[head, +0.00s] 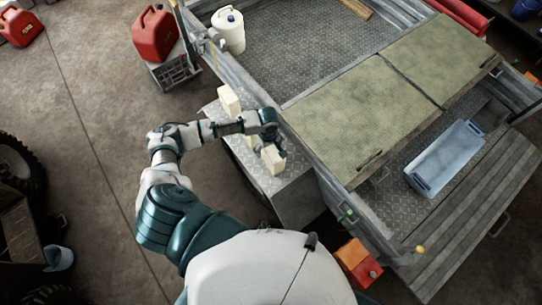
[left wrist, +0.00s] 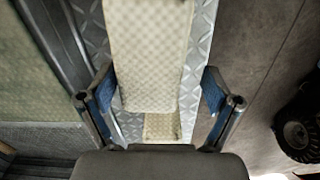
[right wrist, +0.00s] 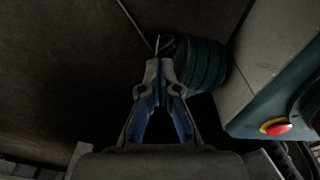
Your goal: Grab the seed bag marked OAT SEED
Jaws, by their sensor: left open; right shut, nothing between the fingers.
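Cream seed bags stand in a row on the metal ledge (head: 300,185) beside the trailer. One bag (head: 272,160) is at the near end and another (head: 228,100) at the far end; a further one is partly hidden behind my left arm. No lettering is readable, so I cannot tell which is marked OAT SEED. My left gripper (head: 276,146) is open over the near bag. In the left wrist view a cream bag (left wrist: 150,60) lies between its spread fingers, with a gap visible on each side, and a second bag (left wrist: 161,127) shows below. My right gripper (right wrist: 160,75) is shut and empty.
The trailer's side rail (head: 325,170) runs right beside the ledge. Two greenish boards (head: 375,105) cover part of the trailer, and a blue-grey bin (head: 445,160) sits in it. A red can (head: 155,35) stands on a crate beyond the ledge. The floor at left is mostly clear.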

